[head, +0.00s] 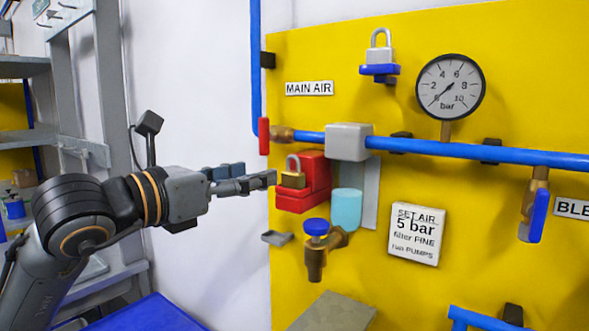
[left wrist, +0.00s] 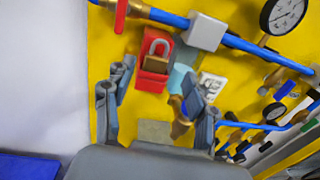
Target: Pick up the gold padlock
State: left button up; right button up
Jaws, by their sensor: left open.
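The gold padlock (head: 293,180) has a brass body and a grey shackle, and sits upright at the front of a red box (head: 316,180) on the yellow panel. It also shows in the left wrist view (left wrist: 156,62), beyond and between the fingers. My left gripper (head: 272,179) comes in from the left with its fingertips close to the padlock in the head view. In the left wrist view its fingers (left wrist: 160,80) are spread apart with nothing between them. I cannot tell whether a finger touches the padlock. My right gripper is not in view.
Above the box run a blue pipe (head: 480,152) and a red valve handle (head: 264,136). A light blue cylinder (head: 347,209) and a brass valve with a blue knob (head: 317,228) are close by. A silver padlock (head: 379,48) sits on a blue holder higher up.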

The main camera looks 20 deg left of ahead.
aim_at(291, 162)
pick_arm(q)
jog(key=p+x, duration=0.1)
jog(key=x, duration=0.3)
jog(key=shift+w+d+r, duration=0.1)
jog(key=shift+w+d, duration=0.05)
jog(key=shift+w, duration=0.2)
jog(key=shift+w+d, duration=0.2)
jog(key=shift+w, duration=0.1)
jog(key=shift+w+p, duration=0.2)
jog(key=shift+p, duration=0.25)
jog(key=p+x, duration=0.3)
jog(key=x, duration=0.1)
jog(key=shift+r, duration=0.1)
jog(key=shift+w+d, duration=0.25)
jog(key=shift+w, duration=0.15)
jog(key=shift+s+a, duration=0.1)
jog(key=shift+s, duration=0.05)
jog(key=c, duration=1.1)
grip_shut()
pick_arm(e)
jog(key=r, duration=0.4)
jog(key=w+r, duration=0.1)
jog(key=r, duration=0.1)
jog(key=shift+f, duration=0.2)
